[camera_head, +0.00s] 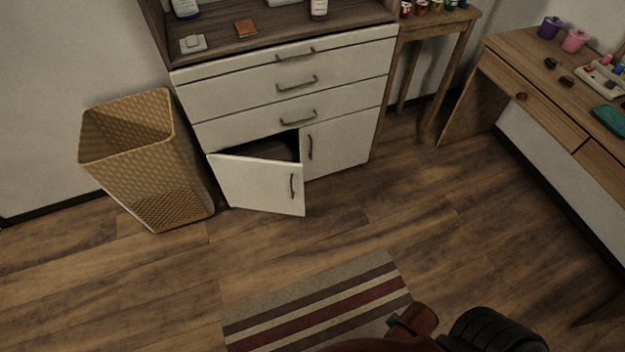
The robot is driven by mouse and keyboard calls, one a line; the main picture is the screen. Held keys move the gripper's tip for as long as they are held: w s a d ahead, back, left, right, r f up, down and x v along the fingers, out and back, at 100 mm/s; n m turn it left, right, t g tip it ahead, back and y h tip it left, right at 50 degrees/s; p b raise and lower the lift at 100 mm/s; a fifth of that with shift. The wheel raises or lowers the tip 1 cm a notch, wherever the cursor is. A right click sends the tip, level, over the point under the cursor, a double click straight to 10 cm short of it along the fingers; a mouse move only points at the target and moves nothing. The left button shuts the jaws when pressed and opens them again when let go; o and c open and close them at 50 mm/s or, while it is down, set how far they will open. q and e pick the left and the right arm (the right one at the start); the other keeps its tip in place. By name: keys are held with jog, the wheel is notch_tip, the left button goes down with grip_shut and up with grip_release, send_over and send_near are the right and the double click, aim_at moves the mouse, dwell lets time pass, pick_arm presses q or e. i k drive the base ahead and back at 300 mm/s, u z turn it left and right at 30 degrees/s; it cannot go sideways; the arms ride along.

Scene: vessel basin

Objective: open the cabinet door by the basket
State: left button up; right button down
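The white cabinet (284,85) stands against the back wall, with several drawers above two doors. The cabinet door by the basket (258,186) is swung partly outward, its free edge and handle (292,186) toward the room. A dark gap shows above it into the cabinet. The other door (340,147) is shut, with its handle (310,147) at its left side. The woven basket (145,160) stands on the floor just left of the open door. Neither of my grippers is in view.
A striped rug (318,305) lies on the wood floor in front. The floor (300,240) between the rug and open door is clear. A small wooden table (440,40) and a desk (540,70) stand at the right. Dark red and black parts show at the bottom edge.

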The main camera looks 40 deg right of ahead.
aim_at(276, 186)
jog(key=z, duration=1.85)
jog(key=i, duration=0.95)
jog(key=u, duration=2.3)
